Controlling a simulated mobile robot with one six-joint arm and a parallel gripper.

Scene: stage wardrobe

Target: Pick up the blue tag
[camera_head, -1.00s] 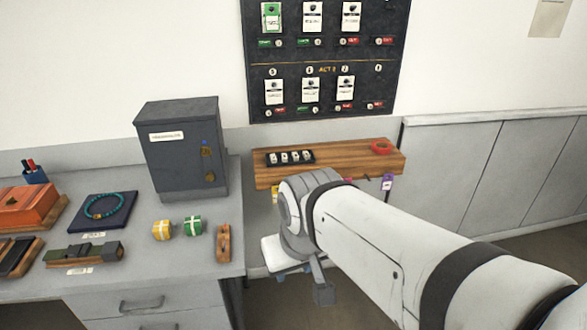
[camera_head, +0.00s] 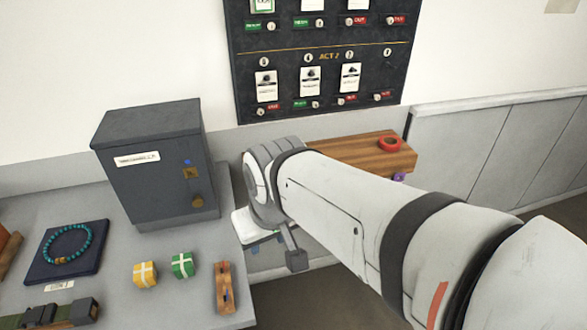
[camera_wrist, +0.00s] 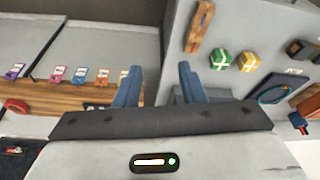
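The blue tag (camera_wrist: 80,75) is in the wrist view, in a row of coloured tags along the front edge of the wooden shelf (camera_wrist: 70,97). It sits between a magenta tag (camera_wrist: 58,73) and an orange tag (camera_wrist: 102,77). My gripper (camera_wrist: 158,84) is open and empty, with its two blue fingers apart. The blue tag lies left of both fingers in that view, clear of them. In the head view my arm hides the blue tag and most of the gripper; the shelf (camera_head: 370,153) shows partly behind the arm.
A purple tag (camera_head: 399,177) and a red tape roll (camera_head: 390,142) are at the shelf's right end. A grey cabinet (camera_head: 155,165) stands on the counter left of my arm. Yellow (camera_head: 145,273) and green (camera_head: 182,265) boxes and a wooden block (camera_head: 224,287) lie near the counter's edge.

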